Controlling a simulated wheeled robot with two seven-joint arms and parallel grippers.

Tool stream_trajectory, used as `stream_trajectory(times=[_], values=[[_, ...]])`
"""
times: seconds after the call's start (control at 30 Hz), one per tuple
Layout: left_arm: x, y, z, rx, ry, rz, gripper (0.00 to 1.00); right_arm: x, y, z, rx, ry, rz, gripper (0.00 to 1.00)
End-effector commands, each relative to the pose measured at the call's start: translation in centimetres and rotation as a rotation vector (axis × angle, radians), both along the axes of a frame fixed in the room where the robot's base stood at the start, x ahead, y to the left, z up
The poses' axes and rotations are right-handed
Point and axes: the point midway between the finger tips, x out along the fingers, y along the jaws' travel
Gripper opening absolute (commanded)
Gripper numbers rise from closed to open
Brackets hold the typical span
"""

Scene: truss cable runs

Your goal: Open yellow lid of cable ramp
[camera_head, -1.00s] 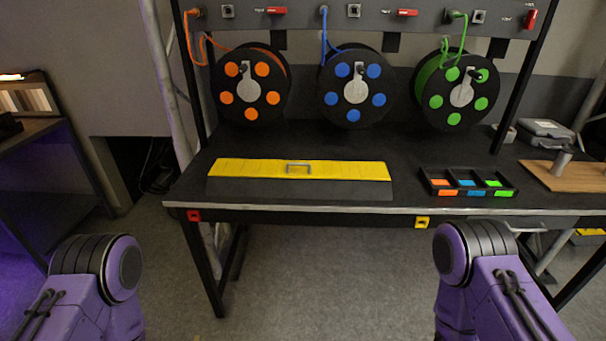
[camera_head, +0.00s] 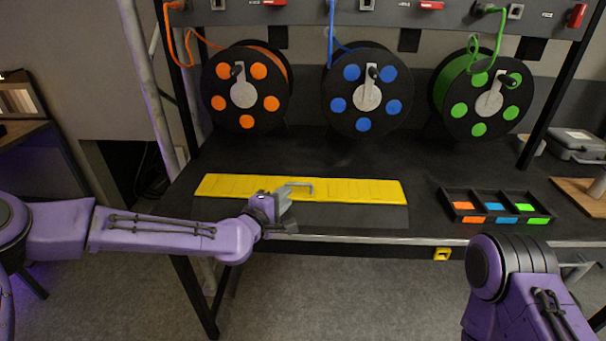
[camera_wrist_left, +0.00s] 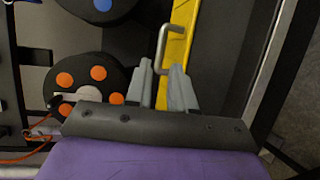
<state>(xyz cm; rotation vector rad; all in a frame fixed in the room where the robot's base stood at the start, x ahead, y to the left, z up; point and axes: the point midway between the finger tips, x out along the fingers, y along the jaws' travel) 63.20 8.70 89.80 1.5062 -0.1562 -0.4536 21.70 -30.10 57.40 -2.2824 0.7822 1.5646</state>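The cable ramp (camera_head: 375,214) lies on the black table with its yellow lid (camera_head: 355,191) down flat. A grey bar handle (camera_head: 306,184) stands on the lid's middle. My left gripper (camera_head: 288,196) is over the ramp's front, close to the handle. In the left wrist view, the fingers of my left gripper (camera_wrist_left: 161,78) are apart with nothing between them. The gripper covers part of the ramp. My right gripper is out of view.
Orange (camera_head: 245,87), blue (camera_head: 365,90) and green (camera_head: 482,92) cable reels stand behind the ramp. A black sorting tray (camera_head: 449,204) with coloured compartments sits to its right. A wooden board (camera_head: 583,199) lies farther right. The table between ramp and reels is clear.

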Motion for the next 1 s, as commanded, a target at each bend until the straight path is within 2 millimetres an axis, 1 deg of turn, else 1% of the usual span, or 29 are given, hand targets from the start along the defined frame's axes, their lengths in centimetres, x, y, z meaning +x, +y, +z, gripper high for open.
stream_trajectory(times=[0.07, 0.17, 0.4, 0.5, 0.67, 0.93, 0.97, 1.0], values=[[0.6, -0.2, 0.2, -0.004, -0.004, 0.001, 0.23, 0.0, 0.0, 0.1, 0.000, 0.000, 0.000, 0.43], [2.0, -0.9, -0.1, -0.002, -0.002, -0.001, 0.23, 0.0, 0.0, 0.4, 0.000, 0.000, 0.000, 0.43], [6.9, -3.0, -1.2, -0.002, -0.001, -0.001, 0.23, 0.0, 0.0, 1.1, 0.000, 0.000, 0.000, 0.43], [8.3, -3.5, -1.5, 0.000, -0.001, 0.000, 0.23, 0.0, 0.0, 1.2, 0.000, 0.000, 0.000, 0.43], [9.4, -4.0, -1.7, -0.003, -0.001, 0.001, 0.23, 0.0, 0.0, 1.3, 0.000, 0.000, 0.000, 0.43], [9.5, -4.1, -1.8, -0.001, -0.001, -0.001, 0.23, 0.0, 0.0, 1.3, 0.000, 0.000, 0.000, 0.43], [9.5, -4.1, -1.8, -0.001, -0.001, -0.001, 0.13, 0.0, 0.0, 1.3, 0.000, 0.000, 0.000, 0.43], [9.5, -4.0, -1.8, -0.001, -0.001, -0.001, 0.00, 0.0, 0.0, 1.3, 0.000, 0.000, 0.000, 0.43]])
